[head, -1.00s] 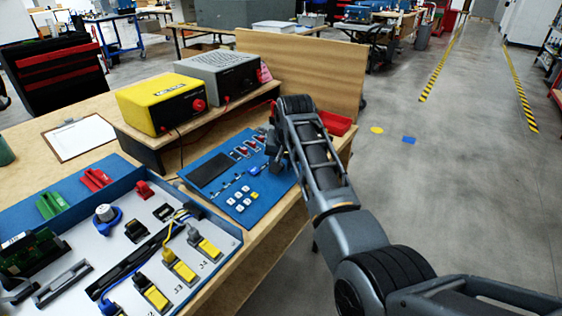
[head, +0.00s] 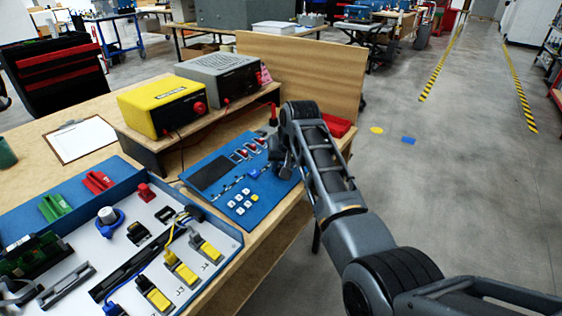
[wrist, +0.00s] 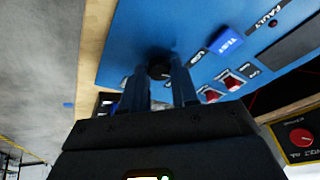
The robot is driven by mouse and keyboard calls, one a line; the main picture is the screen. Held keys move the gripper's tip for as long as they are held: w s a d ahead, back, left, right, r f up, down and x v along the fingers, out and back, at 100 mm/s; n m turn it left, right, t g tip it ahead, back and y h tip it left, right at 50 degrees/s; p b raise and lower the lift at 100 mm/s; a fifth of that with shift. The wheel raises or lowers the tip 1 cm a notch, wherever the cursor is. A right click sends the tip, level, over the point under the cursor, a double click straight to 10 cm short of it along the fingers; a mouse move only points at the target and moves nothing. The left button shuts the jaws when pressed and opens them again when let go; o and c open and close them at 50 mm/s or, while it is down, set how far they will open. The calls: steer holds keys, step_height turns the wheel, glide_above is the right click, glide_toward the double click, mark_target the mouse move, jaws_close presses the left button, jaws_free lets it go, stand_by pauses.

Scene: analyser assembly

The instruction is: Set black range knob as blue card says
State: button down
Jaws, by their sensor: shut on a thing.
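The black range knob (wrist: 158,71) sits on the blue test panel (head: 268,196), low between my fingertips in the wrist view. My gripper (wrist: 160,80) is shut on it, one finger on each side. The knob's pointer and scale are hidden by the fingers and shadow. In the head view my gripper (head: 283,163) is at the panel's right side and its arm covers the knob. I cannot make out a blue card with readable text in either view.
The panel also bears a blue TEST button (wrist: 228,40), red rocker switches (wrist: 234,80) and several white keys (head: 243,198). A yellow meter (head: 162,106) and a grey unit (head: 218,75) stand on a shelf behind. A connector tray (head: 228,243) lies to the left.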

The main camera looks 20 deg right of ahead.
steer(key=n, duration=0.1)
steer(key=n+y+p, duration=0.1)
steer(key=n, duration=0.2)
steer(key=shift+d+n, duration=0.25)
steer(key=shift+n, duration=0.15)
steer(key=n, duration=0.2)
steer(key=n+y, duration=0.1)
steer(key=n, duration=0.2)
steer(key=shift+w+d+g+y+b, duration=0.1)
steer(key=shift+g+y+b, duration=0.2)
steer(key=shift+n, duration=0.3)
steer(key=c, duration=0.9)
jaws_free()
steer(key=shift+o, duration=0.2)
steer(key=shift+r, duration=0.1)
steer(key=v, duration=0.7)
steer(key=shift+r, duration=0.25)
steer(key=shift+d, duration=0.15)
